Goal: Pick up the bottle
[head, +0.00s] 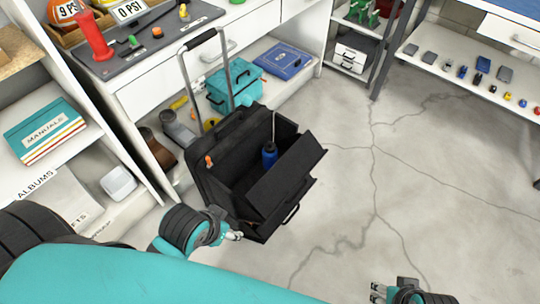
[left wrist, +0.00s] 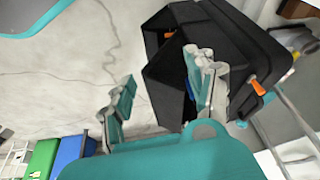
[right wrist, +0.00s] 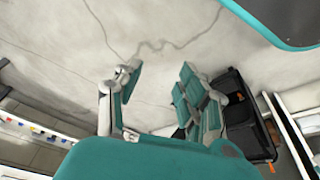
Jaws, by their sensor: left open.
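A blue bottle (head: 270,155) with a dark top stands inside the open black tool case (head: 215,160), and a thin pale rod rises just above it in the head view. A small blue patch, apparently the bottle (left wrist: 190,88), shows behind a finger in the left wrist view. My left gripper (head: 238,235) is open and empty at the near side of the case, lower left of the bottle; its spread fingers also show in the left wrist view (left wrist: 160,98). My right gripper (head: 376,292) is open and empty over the floor, away from the case; its fingers show in the right wrist view (right wrist: 157,88).
The case has a tall pull handle (head: 202,38) and a tilted front lid (head: 288,172). A workbench with drawers (head: 165,82) stands behind it, with a teal toolbox (head: 235,84) on its lower shelf. A shelf unit is at left. The cracked concrete floor (head: 420,190) at right is clear.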

